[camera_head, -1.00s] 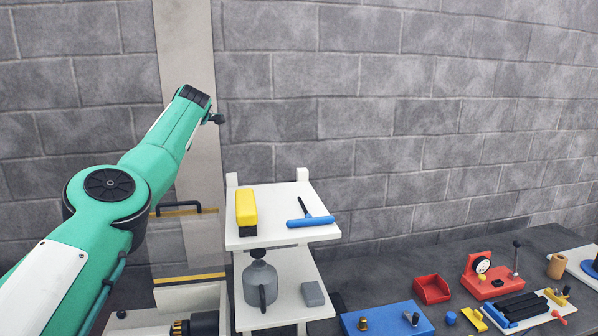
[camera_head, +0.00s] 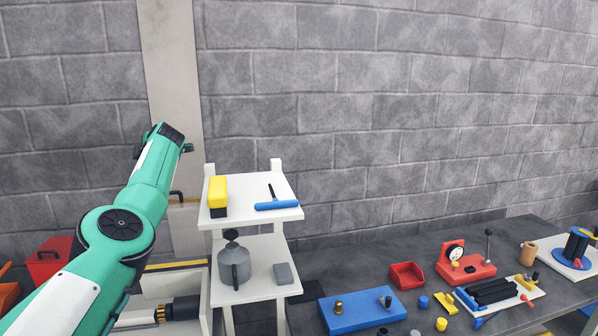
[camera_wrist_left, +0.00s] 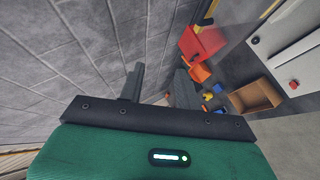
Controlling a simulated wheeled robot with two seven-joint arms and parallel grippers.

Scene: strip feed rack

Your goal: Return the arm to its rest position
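My green and white left arm (camera_head: 120,222) reaches up from the lower left in the head view. Its dark far end (camera_head: 170,132) is in front of the wall, left of the white shelf. The gripper itself is hidden behind the arm there. In the left wrist view my left gripper (camera_wrist_left: 158,88) shows two dark fingers, apart, with nothing between them. My right arm and gripper are in neither view.
The white shelf (camera_head: 290,213) holds a yellow block (camera_head: 219,190), a blue T-handled tool (camera_head: 277,205) and a grey canister (camera_head: 234,266). The dark bench (camera_head: 340,268) carries a blue block (camera_head: 362,311), a red bin (camera_head: 407,275) and a red gauge fixture (camera_head: 467,268).

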